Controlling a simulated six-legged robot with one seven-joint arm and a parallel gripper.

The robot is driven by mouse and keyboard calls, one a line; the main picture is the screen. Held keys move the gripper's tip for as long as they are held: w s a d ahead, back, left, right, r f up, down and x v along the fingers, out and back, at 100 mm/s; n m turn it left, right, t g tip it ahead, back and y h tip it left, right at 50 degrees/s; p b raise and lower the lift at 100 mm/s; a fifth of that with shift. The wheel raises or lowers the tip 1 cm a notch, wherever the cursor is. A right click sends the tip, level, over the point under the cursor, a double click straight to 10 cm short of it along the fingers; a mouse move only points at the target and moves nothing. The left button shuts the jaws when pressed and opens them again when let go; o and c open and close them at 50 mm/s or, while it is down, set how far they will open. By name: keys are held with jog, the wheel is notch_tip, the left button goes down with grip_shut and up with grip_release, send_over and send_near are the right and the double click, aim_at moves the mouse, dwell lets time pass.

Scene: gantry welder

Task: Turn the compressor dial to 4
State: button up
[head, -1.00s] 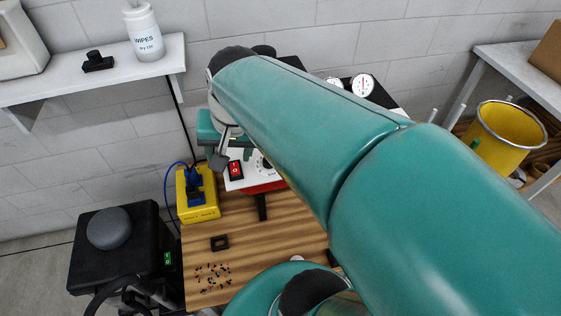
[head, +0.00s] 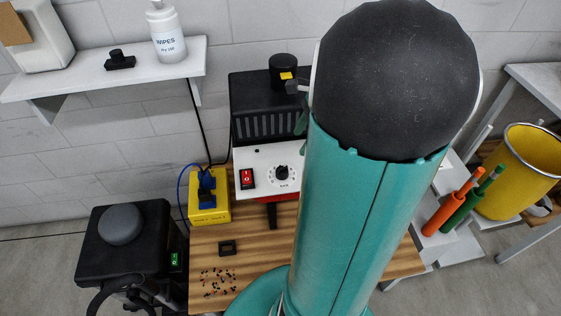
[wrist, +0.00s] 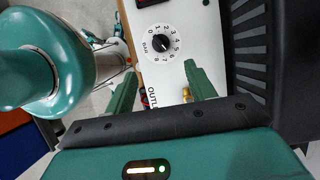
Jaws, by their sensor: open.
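The compressor (head: 264,95) is a black vented unit with a white front panel, standing on the wooden bench. Its dial (head: 283,174) is a black knob on a white numbered face marked BAR. In the wrist view the dial (wrist: 160,43) lies past my fingertips, roughly in line with the space between them. I cannot tell which number the knob points to. My gripper (wrist: 162,82) is open, with a green finger on each side and nothing between them. It is apart from the dial. In the head view my arm hides most of the gripper.
A red switch (head: 247,178) sits left of the dial on the panel. A yellow box (head: 209,209) with blue plugs stands left of the compressor. Orange (head: 441,212) and green handles and a yellow bucket (head: 510,180) are at the right. Small parts lie on the bench.

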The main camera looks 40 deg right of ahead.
aim_at(284, 167)
jog(key=x, duration=1.2)
jog(key=shift+f, duration=0.2)
jog(key=c, duration=1)
